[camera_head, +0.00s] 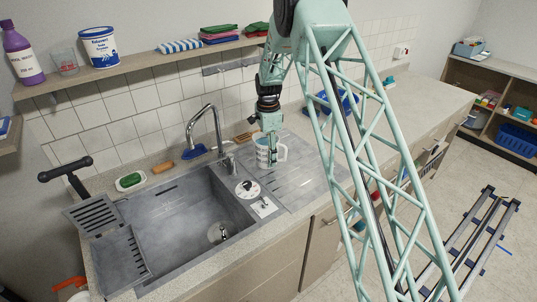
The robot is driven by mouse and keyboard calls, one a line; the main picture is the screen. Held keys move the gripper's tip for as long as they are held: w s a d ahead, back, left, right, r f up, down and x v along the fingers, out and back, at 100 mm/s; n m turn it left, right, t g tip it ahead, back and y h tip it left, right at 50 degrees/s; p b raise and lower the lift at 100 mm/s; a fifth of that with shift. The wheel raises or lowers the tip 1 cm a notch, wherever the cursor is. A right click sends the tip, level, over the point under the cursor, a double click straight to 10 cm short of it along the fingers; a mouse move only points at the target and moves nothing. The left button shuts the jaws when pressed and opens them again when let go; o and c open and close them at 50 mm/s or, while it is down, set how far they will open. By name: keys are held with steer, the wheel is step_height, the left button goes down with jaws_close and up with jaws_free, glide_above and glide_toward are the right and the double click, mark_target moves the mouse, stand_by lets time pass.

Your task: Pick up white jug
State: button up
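A small white jug (262,157) with a handle on its right side stands on the grey drainboard, right of the sink bowl. My gripper (271,148) reaches down from above at the jug and overlaps it in the picture. The gripper's fingers hide part of the jug's middle. The view is too small to tell whether the fingers are open, touching the jug or closed on it.
The sink (188,225) with its tall faucet (205,125) lies left of the jug. A blue bin (328,103) stands behind to the right. A shelf (140,66) with bottles and towels runs above. The right counter (418,98) has free room.

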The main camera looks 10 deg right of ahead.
steer(key=shift+r, duration=0.45)
stand_by(0.3)
steer(key=shift+r, duration=1.4)
steer(key=shift+s+a+r+b, duration=0.1)
steer(key=shift+s+r+b, duration=0.1)
steer(key=shift+s, duration=2.4)
steer(key=shift+s+r+b, duration=0.15)
steer(key=shift+s+r, duration=0.1)
steer(key=shift+s, duration=2.35)
steer(key=shift+s+a+r+b, duration=0.1)
steer(key=shift+s+r+b, duration=0.1)
steer(key=shift+s, duration=2.4)
steer(key=shift+s, duration=0.2)
